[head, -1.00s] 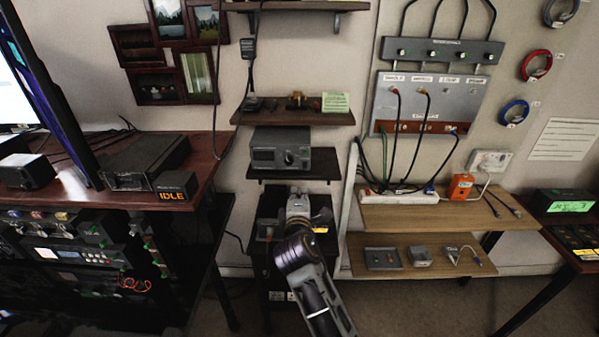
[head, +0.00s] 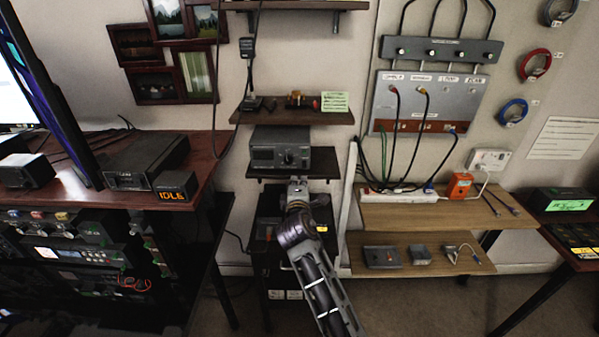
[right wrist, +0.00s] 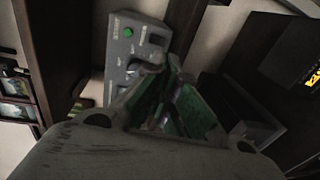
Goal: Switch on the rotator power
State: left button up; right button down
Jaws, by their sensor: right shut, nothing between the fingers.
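A grey box (head: 280,154) with a display and knobs sits on the small middle shelf in the head view. I cannot read which control is the rotator power. In the right wrist view, a grey panel (right wrist: 120,52) carries a round green button (right wrist: 127,32) and darker controls. My right gripper (head: 298,186) is just below and in front of the grey box in the head view. In the right wrist view, its fingers (right wrist: 178,82) are shut and empty and hide part of the panel. Whether they touch it, I cannot tell. My left gripper is not in view.
The shelf (head: 305,116) above holds small items and a green note. A dark table (head: 130,208) with an IDLE display (head: 174,187) stands left. A wooden shelf (head: 450,216) with a power strip and orange box is right. My right arm covers part of the lower equipment.

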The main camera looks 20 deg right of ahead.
aim_at(300, 166)
jog(key=x, duration=0.5)
jog(key=shift+w, duration=0.1)
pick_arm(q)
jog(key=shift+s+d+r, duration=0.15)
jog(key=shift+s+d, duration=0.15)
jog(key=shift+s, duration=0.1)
pick_arm(e)
jog(key=shift+x, duration=1.3)
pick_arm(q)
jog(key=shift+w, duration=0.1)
